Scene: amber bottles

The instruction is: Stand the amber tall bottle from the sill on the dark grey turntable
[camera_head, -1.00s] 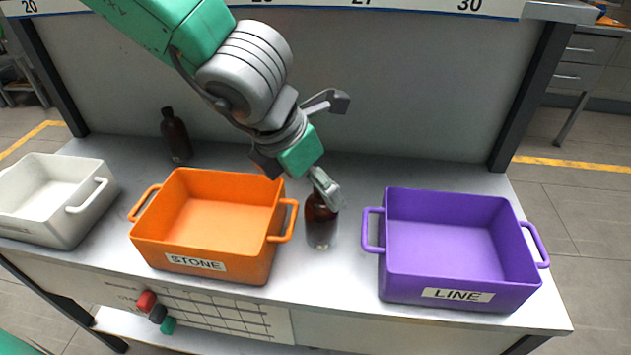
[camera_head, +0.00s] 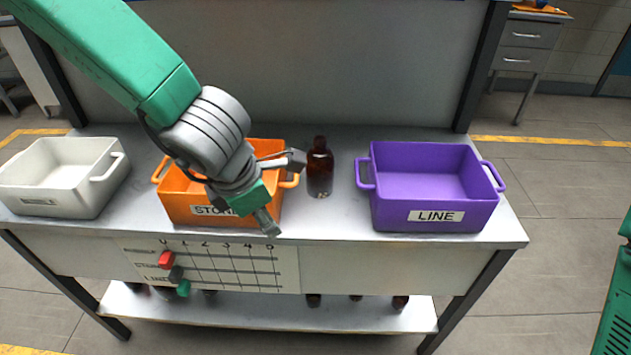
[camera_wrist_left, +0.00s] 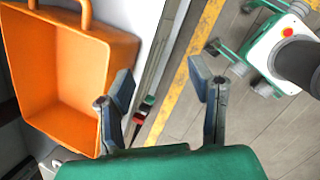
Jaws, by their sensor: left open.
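An amber bottle (camera_head: 320,168) with a dark cap stands upright on the grey bench top, between the orange bin and the purple bin. My left gripper (camera_head: 282,190) is open and empty, in front of the orange bin's right side, to the left of the bottle and apart from it. In the left wrist view its two fingers (camera_wrist_left: 160,85) are spread with nothing between them. I cannot make out a dark grey turntable or be sure which surface is the sill. My right gripper is not in view.
The orange bin (camera_head: 185,199), partly hidden by my left arm, stands left of the bottle. A purple bin (camera_head: 400,216) is on the right, a white bin (camera_head: 50,195) on the far left. Several dark bottles stand on the lower shelf (camera_head: 260,312). Red, grey and green knobs are on the front panel.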

